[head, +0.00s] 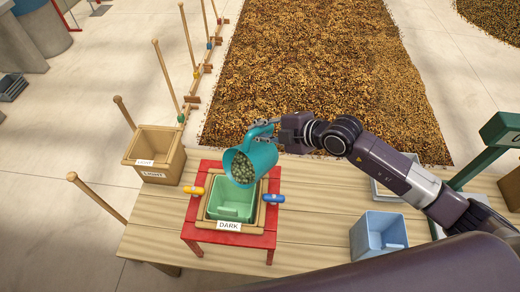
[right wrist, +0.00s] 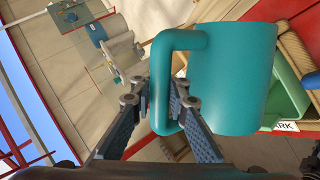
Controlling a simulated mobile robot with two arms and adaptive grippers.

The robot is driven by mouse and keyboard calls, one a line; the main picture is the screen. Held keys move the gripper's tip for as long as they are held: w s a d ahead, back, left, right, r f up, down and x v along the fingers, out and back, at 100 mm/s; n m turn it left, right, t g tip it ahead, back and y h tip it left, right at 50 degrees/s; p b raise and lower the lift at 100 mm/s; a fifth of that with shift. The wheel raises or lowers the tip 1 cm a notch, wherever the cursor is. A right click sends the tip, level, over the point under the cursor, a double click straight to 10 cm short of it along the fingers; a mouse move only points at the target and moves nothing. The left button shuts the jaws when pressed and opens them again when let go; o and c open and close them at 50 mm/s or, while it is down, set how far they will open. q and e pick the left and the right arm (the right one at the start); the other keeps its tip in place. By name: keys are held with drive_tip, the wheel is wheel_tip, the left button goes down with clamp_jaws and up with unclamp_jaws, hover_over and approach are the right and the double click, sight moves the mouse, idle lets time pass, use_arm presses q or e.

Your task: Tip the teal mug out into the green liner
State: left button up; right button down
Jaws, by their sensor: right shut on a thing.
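The teal mug (head: 262,155) is tilted toward the lower left above the green liner (head: 234,196), its mouth facing the liner. Greenish beans (head: 243,168) show inside the mug's mouth. My right gripper (head: 268,127) is shut on the mug's handle; the right wrist view shows the fingers (right wrist: 165,115) around the handle and the mug (right wrist: 232,75) beside them. The liner sits in a wooden box labelled DARK (head: 229,225), and its visible inside looks bare. Part of the liner (right wrist: 286,98) shows behind the mug in the right wrist view. My left gripper is not in view.
The DARK box stands in a red stand (head: 205,236) with yellow and blue clips, on a wooden table (head: 310,215). A wooden box labelled LIGHT (head: 154,155) stands at left. A blue bin (head: 377,237) stands at right. A bed of beans (head: 320,60) lies behind.

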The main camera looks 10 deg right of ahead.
sight(255, 136)
drive_tip(key=shift+w+r, duration=0.1)
drive_tip(key=shift+s+a+n+t+h, duration=0.3)
drive_tip(key=shift+s+a+n+h, duration=0.15)
drive_tip(key=shift+s+a, duration=0.4)
drive_tip(key=shift+s+a+r+n, duration=0.15)
drive_tip(key=shift+a+n, duration=0.1)
drive_tip(key=shift+a, duration=0.15)
drive_tip(key=shift+d, duration=0.1)
